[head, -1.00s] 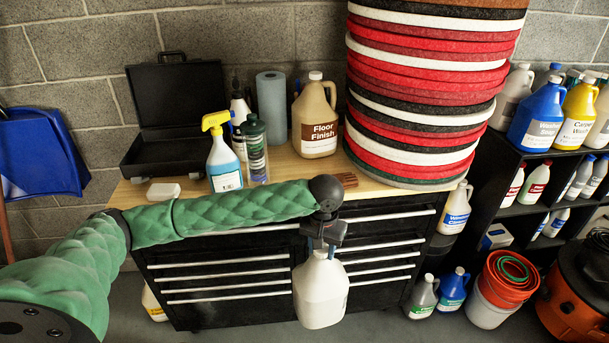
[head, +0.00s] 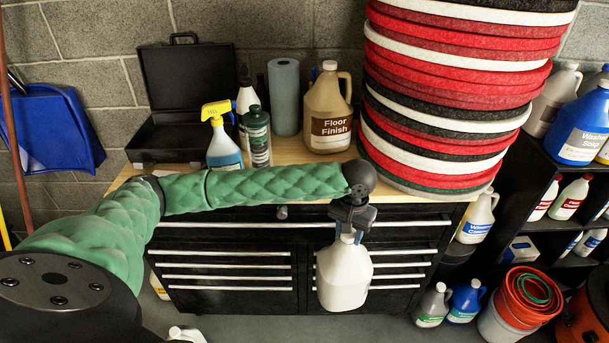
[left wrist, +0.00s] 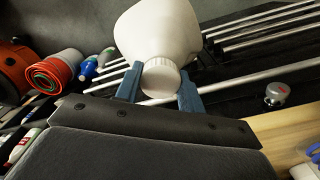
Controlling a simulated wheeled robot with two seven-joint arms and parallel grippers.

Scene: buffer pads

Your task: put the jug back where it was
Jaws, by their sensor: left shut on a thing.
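A plain white jug (head: 344,278) hangs upright in the air in front of the black drawer cabinet (head: 275,238). My left gripper (head: 350,228) is shut on its neck, just under the cap. In the left wrist view the jug's white body (left wrist: 155,32) and ribbed cap (left wrist: 161,77) sit between the two blue-grey fingers of the left gripper (left wrist: 160,88). No label shows on the jug's visible side. My right gripper is not in view.
On the wooden top stand a Floor Finish jug (head: 328,112), a blue spray bottle (head: 223,145), a paper roll (head: 285,98), a black case (head: 180,140) and a tall pad stack (head: 450,100). A black shelf (head: 545,190) with bottles stands right. Buckets (head: 515,305) and bottles stand on the floor.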

